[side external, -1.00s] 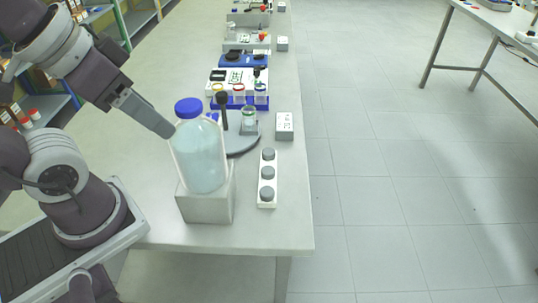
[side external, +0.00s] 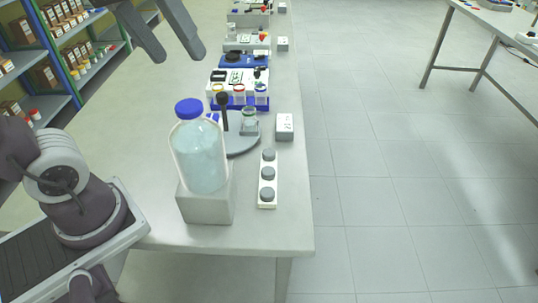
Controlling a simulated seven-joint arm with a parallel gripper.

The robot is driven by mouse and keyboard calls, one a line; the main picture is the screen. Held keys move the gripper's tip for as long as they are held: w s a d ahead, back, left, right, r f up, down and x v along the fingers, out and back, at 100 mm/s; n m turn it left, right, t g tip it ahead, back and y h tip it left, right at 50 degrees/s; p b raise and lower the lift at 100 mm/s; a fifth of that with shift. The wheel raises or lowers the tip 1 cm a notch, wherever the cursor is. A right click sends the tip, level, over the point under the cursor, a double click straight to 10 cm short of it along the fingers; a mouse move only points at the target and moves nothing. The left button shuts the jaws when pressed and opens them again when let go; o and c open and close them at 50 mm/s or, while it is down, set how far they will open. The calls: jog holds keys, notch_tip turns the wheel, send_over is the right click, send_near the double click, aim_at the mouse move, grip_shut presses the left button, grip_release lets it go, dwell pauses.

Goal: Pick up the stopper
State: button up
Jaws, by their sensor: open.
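A white strip (side external: 271,200) lies near the right edge of the bench and holds three dark grey round stoppers: one at the far end (side external: 268,155), one in the middle (side external: 267,173) and one at the near end (side external: 267,194). I cannot tell which one is the task's stopper. My gripper (side external: 178,57) hangs in the air at the upper left of the side view. Its two grey fingers are apart with nothing between them. It is well away from the stoppers.
A large glass bottle (side external: 201,160) with a blue cap (side external: 188,108) stands on a grey block (side external: 206,206) left of the strip. Behind are a round stand (side external: 243,144) with a small glass vessel (side external: 249,122), a grey box (side external: 284,127) and a blue rack (side external: 239,103).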

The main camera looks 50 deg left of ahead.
jog(key=w+a+n+g, duration=0.2)
jog(key=w+n, duration=0.6)
jog(key=w, duration=0.4)
jog(key=n+g, duration=0.2)
jog(key=n, duration=0.5)
send_over(269, 152)
jog(key=a, duration=0.2)
jog(key=shift+h, duration=0.3)
notch_tip(269, 152, down, 28)
jog(key=shift+s+f, duration=0.1)
jog(key=f, duration=0.2)
jog(key=d+f, duration=0.1)
jog(key=f, duration=0.3)
jog(key=shift+d+f, duration=0.15)
jog(key=shift+d, duration=0.25)
jog(key=shift+c, duration=0.5)
grip_shut()
